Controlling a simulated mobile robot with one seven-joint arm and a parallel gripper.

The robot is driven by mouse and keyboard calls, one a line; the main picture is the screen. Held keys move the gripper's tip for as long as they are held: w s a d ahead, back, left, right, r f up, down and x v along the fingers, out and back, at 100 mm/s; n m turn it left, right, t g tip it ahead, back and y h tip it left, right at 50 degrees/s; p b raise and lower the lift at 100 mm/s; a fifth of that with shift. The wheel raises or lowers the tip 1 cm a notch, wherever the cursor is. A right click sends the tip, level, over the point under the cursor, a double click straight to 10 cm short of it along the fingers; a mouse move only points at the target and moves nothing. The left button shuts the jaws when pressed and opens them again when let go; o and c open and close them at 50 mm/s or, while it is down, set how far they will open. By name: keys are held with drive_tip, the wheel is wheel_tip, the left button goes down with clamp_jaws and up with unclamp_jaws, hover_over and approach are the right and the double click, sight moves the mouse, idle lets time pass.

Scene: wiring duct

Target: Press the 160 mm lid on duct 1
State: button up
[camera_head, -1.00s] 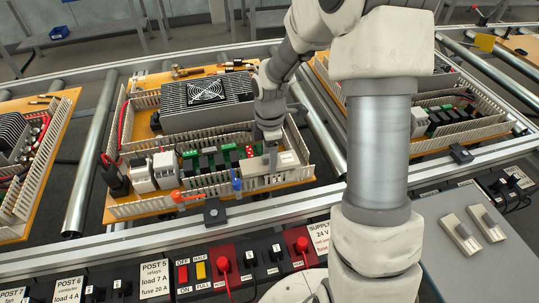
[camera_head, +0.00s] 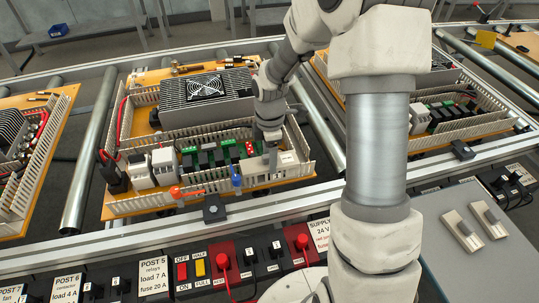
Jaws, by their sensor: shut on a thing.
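The wiring board (camera_head: 190,203) in the middle carries slotted pale ducts. The front duct (camera_head: 150,203) runs along its near edge; no number is readable on it. My gripper (camera_head: 272,167) points down at the right part of this duct. It is shut on a smooth pale strip, seemingly the lid (camera_head: 258,183), which lies along the top of the duct. I cannot tell whether the lid is fully seated. The fingertips are small and partly hidden against the pale parts.
Red (camera_head: 185,192) and blue (camera_head: 236,178) clamp-like parts stand along the front duct, the blue one just left of the lid. A finned heatsink with a fan (camera_head: 206,90) rises behind. Two pale pieces (camera_head: 463,230) lie on the grey surface at right.

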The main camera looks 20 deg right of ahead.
drive_tip(key=shift+f, duration=0.4)
drive_tip(key=o, duration=1.3)
drive_tip(key=shift+o, duration=0.2)
drive_tip(key=shift+r, duration=0.15)
wheel_tip(320, 180, up, 17)
drive_tip(key=p, duration=0.3)
drive_tip(key=shift+r, duration=0.1)
